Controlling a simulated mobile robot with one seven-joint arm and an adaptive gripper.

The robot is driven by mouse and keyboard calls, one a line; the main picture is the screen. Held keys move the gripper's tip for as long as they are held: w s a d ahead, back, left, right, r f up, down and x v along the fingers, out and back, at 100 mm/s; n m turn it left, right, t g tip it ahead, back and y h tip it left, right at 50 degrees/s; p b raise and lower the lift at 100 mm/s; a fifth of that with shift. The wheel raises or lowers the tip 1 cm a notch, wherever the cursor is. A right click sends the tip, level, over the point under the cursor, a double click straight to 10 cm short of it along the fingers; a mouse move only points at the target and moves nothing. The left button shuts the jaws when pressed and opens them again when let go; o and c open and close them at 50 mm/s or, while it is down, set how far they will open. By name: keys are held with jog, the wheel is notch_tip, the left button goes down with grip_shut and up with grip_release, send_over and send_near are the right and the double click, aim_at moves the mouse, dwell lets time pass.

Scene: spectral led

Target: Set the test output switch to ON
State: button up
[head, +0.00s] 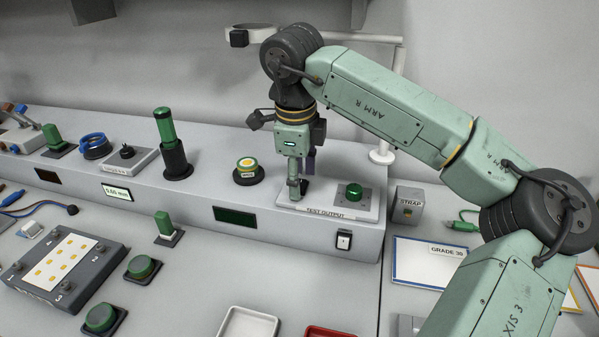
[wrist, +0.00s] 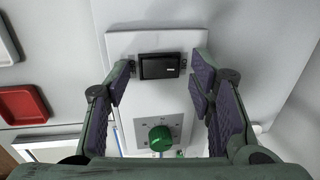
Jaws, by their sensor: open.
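The test output plate (head: 326,213) is a pale panel on top of the long grey console, labelled TEST OUTPUT. In the wrist view the test output switch (wrist: 160,66) is a black rocker with a small white mark on the plate. My gripper (head: 296,187) points down over the left part of the plate and hides most of the switch in the head view. In the wrist view my gripper (wrist: 162,82) is open, with one finger on each side of the switch and nothing held. I cannot tell whether a finger touches it, nor which position it is in.
A green knob (head: 354,191) sits on the plate right of my gripper; it also shows in the wrist view (wrist: 160,138). A white switch (head: 344,240) is on the console's front face. A yellow-topped button (head: 247,168) stands to the left, a STRAP box (head: 408,205) to the right.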

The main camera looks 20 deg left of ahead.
jog(key=c, duration=1.2)
jog(key=shift+o, duration=0.2)
jog(key=shift+w+r+g+p, duration=0.15)
jog(key=shift+g+p, duration=0.15)
jog(key=shift+p, duration=0.15)
jog(key=shift+f+g, duration=0.2)
jog(key=shift+g, duration=0.1)
jog(key=o, duration=1.2)
jog(key=shift+c, duration=0.2)
notch_tip(320, 180, up, 12)
jog(key=shift+s, duration=0.25)
